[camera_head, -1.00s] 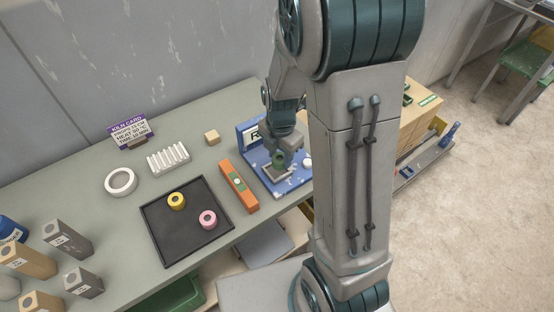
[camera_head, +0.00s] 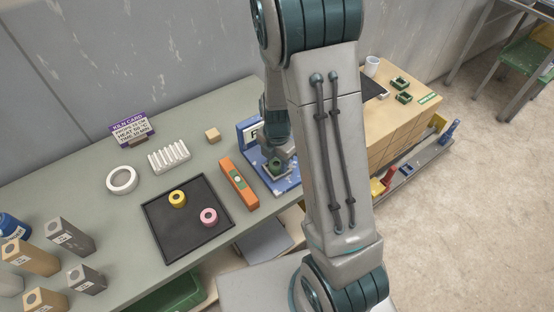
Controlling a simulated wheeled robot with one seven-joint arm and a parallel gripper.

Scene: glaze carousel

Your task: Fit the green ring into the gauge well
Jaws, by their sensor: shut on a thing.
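The green ring (camera_head: 277,164) is small and dark in the head view, at the tip of my gripper (camera_head: 276,161). My gripper is shut on the green ring and points down over the blue gauge block (camera_head: 290,184). The ring is low, at about the place of the well. My gripper and the ring cover the well, so I cannot tell whether the ring is inside it or just above it. The blue block has an upright back plate (camera_head: 245,130) with a white label, partly hidden by my arm.
An orange level (camera_head: 238,184) lies just left of the gauge block. A black tray (camera_head: 187,245) holds a yellow ring (camera_head: 177,199) and a pink ring (camera_head: 208,216). A white ribbed rack (camera_head: 169,157), a white tape roll (camera_head: 122,180) and a small wooden block (camera_head: 212,135) stand farther back.

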